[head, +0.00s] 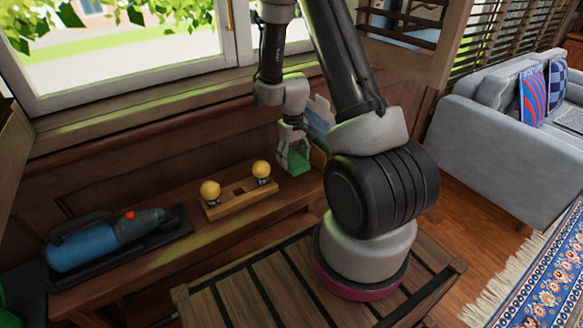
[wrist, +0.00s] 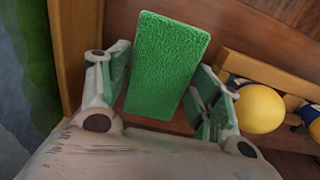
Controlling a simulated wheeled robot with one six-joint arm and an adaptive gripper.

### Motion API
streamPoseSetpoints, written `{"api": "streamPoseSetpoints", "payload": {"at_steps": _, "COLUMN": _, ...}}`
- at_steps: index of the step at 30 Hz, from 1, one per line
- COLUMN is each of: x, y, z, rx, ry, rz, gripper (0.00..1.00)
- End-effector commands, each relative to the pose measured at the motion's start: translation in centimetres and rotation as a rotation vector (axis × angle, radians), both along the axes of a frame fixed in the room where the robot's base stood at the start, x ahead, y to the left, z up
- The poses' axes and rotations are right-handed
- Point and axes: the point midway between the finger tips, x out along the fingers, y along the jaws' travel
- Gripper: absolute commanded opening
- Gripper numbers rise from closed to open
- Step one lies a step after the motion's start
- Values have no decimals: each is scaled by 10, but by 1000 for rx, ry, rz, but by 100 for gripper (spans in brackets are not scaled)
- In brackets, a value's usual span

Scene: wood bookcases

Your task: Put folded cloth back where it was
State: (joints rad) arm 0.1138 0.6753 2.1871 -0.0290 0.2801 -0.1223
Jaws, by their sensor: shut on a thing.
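The folded cloth (wrist: 165,62) is a thick green rectangle with a rough texture. In the wrist view it stands out between the two fingers of my gripper (wrist: 163,85), which is shut on it. In the head view the green cloth (head: 298,159) shows at my gripper (head: 291,147), low over the right part of the wooden bench (head: 235,222). I cannot tell whether the cloth touches the bench.
A wooden holder (head: 240,203) with two yellow bulbs stands just left of my gripper; one bulb (wrist: 258,108) is close to a finger in the wrist view. A blue handheld vacuum (head: 105,243) lies on a dark tray farther left. A pale blue item (head: 319,112) is behind my gripper.

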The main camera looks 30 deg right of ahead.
Motion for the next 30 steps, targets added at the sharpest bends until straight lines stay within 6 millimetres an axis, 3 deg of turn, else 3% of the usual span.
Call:
{"api": "streamPoseSetpoints", "payload": {"at_steps": 12, "x": 0, "y": 0, "z": -49, "rx": 0, "ry": 0, "rz": 0, "gripper": 41}}
{"api": "streamPoseSetpoints", "payload": {"at_steps": 21, "x": 0, "y": 0, "z": -51, "rx": 0, "ry": -1, "rz": 0, "gripper": 41}}
{"api": "streamPoseSetpoints", "payload": {"at_steps": 22, "x": 0, "y": 0, "z": -51, "rx": 0, "ry": -1, "rz": 0, "gripper": 66}}
{"api": "streamPoseSetpoints", "payload": {"at_steps": 25, "x": 1, "y": 0, "z": -51, "rx": 0, "ry": -2, "rz": 0, "gripper": 84}}
{"api": "streamPoseSetpoints", "payload": {"at_steps": 30, "x": 0, "y": 0, "z": -50, "rx": 0, "ry": -1, "rz": 0, "gripper": 85}}
